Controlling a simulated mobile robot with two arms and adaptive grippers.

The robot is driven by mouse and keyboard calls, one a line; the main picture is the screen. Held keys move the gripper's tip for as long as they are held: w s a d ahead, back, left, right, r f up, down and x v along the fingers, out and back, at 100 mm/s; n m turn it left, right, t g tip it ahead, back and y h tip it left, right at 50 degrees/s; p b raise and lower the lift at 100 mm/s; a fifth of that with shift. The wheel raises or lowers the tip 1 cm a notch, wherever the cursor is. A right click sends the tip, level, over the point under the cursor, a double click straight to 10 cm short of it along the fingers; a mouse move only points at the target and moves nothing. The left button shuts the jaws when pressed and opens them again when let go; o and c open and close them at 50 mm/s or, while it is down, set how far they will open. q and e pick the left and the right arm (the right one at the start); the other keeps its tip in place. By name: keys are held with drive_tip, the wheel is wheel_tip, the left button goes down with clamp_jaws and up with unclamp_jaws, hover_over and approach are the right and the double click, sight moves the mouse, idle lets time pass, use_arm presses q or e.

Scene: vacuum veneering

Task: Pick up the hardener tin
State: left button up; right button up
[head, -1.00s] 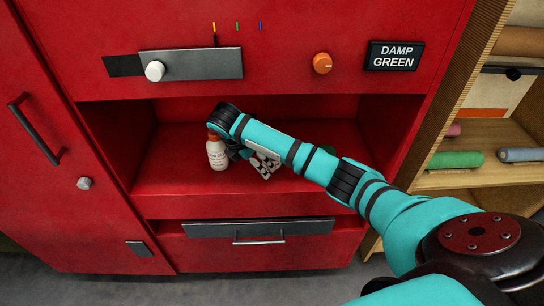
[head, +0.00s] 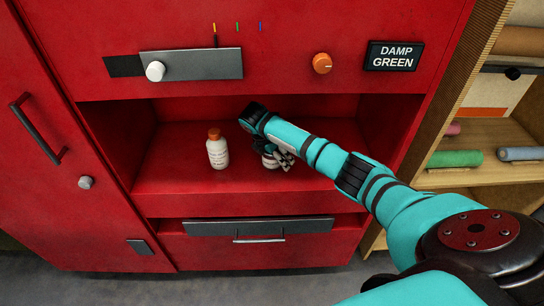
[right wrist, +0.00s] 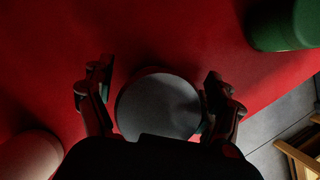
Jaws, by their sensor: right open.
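A short round tin with a grey top (right wrist: 158,106) stands on the red shelf in the right wrist view. In the head view a small part of its pale, labelled side (head: 269,163) shows below my right gripper (head: 279,158). In the right wrist view my right gripper (right wrist: 160,95) is open, with one finger on each side of the tin. The right finger looks very near its rim; contact cannot be told. I cannot read the label. My left gripper is not in view.
A white bottle with an orange cap (head: 217,150) stands left of the tin on the red shelf (head: 175,181). A green container (right wrist: 284,22) stands at upper right in the right wrist view. The recess has side walls and a top edge close around my arm.

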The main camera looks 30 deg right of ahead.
drive_tip(key=shift+c, duration=0.5)
drive_tip(key=c, duration=1.3)
drive_tip(key=shift+r, duration=0.1)
